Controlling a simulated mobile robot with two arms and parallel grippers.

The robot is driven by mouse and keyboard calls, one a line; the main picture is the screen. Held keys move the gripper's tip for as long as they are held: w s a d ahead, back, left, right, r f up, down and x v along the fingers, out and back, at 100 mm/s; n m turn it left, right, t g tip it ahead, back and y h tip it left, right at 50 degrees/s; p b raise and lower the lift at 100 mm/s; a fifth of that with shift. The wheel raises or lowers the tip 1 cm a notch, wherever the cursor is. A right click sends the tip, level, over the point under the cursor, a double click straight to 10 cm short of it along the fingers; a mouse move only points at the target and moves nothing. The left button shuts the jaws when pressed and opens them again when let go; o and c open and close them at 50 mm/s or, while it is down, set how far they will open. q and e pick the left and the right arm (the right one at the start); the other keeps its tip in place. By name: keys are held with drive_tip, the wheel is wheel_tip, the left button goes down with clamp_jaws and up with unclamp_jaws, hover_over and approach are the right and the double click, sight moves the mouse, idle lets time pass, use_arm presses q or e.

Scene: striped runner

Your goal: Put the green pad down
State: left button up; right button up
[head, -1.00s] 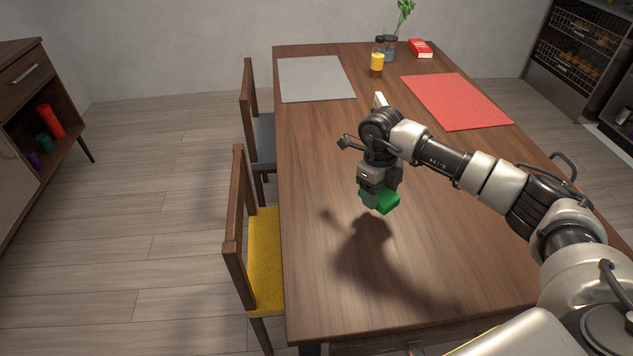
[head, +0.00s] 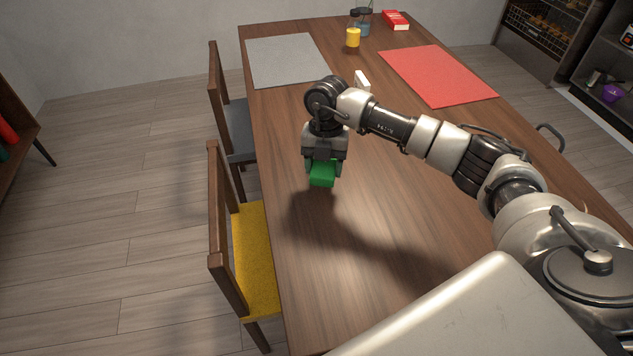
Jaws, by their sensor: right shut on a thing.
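The green pad (head: 322,174) is a small bright green block in the head view. My right gripper (head: 323,164) is shut on it and points down over the left part of the brown wooden table (head: 400,240). A shadow lies on the table below and to the right of the pad, and the pad looks to be above the surface. The gripper hides the pad's upper part. My left gripper is not in view.
A grey mat (head: 287,60) and a red mat (head: 437,75) lie farther back. A white object (head: 362,80), jars (head: 353,37) and a red box (head: 396,20) stand beyond my arm. Chairs with grey (head: 238,130) and yellow (head: 257,258) seats line the left edge. The table's near middle is clear.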

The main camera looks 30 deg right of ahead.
sight(317, 193)
drive_tip(key=shift+s+a+f, duration=0.15)
drive_tip(key=shift+a+f, duration=0.4)
drive_tip(key=shift+a, duration=0.35)
drive_tip(key=shift+a+f, duration=0.1)
drive_tip(key=shift+f, duration=0.1)
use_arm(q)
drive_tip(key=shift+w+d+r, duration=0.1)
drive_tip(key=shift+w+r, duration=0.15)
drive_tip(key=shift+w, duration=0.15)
use_arm(e)
drive_tip(key=shift+f, duration=1.9)
drive_tip(key=o, duration=0.9)
drive_tip(key=shift+f, duration=0.1)
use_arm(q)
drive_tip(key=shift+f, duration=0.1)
use_arm(e)
drive_tip(key=r, duration=0.4)
drive_tip(key=w+r, duration=0.1)
drive_tip(key=r, duration=0.3)
drive_tip(key=d+r, duration=0.1)
drive_tip(key=r, duration=0.3)
drive_tip(key=shift+w+r, duration=0.1)
drive_tip(key=shift+w, duration=0.1)
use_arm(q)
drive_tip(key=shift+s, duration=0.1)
use_arm(e)
drive_tip(key=shift+d, duration=0.1)
